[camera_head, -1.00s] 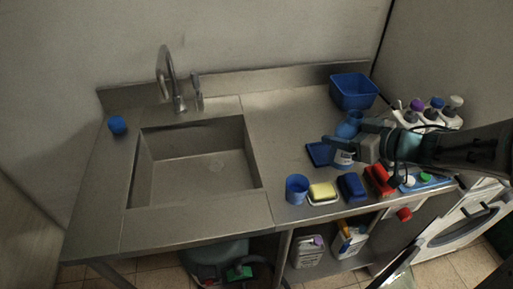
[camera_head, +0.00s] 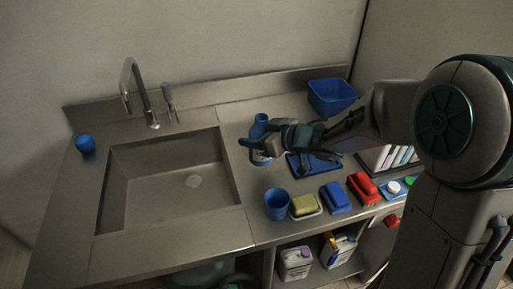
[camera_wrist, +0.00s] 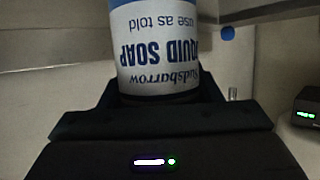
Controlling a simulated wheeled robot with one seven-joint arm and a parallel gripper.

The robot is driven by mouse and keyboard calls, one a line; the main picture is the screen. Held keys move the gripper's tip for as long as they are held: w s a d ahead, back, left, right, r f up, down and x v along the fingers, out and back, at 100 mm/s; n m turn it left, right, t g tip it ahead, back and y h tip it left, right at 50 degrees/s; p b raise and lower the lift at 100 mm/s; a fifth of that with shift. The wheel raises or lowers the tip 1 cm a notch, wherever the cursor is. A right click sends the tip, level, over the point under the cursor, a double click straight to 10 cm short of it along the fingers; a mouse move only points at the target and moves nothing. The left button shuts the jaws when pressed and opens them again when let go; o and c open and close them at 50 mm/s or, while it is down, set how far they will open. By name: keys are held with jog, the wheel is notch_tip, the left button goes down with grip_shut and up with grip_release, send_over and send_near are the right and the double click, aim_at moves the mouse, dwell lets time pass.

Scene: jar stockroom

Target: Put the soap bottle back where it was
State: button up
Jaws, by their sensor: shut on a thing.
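The soap bottle shows in the head view as a blue upper part (camera_head: 261,120) above my gripper (camera_head: 254,147) and a white label below it. In the wrist view the bottle's white label (camera_wrist: 155,55) reads "LIQUID SOAP" upside down, and my gripper (camera_wrist: 150,103) is closed around the bottle. The bottle is over the counter, between the sink's right rim and the blue tray (camera_head: 327,166). I cannot tell whether its base touches the counter. My gripper hides its middle.
A blue cup (camera_head: 277,204), a yellow sponge (camera_head: 304,206), a blue block (camera_head: 335,197) and a red brush (camera_head: 362,187) line the front edge. A blue bin (camera_head: 333,96) stands behind. The sink (camera_head: 170,180) lies left. Another blue cup (camera_head: 85,144) stands at far left.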

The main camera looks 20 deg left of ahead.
jog(key=shift+f+b, duration=0.4)
jog(key=shift+f, duration=1.65)
jog(key=shift+f, duration=0.15)
jog(key=o, duration=1.1)
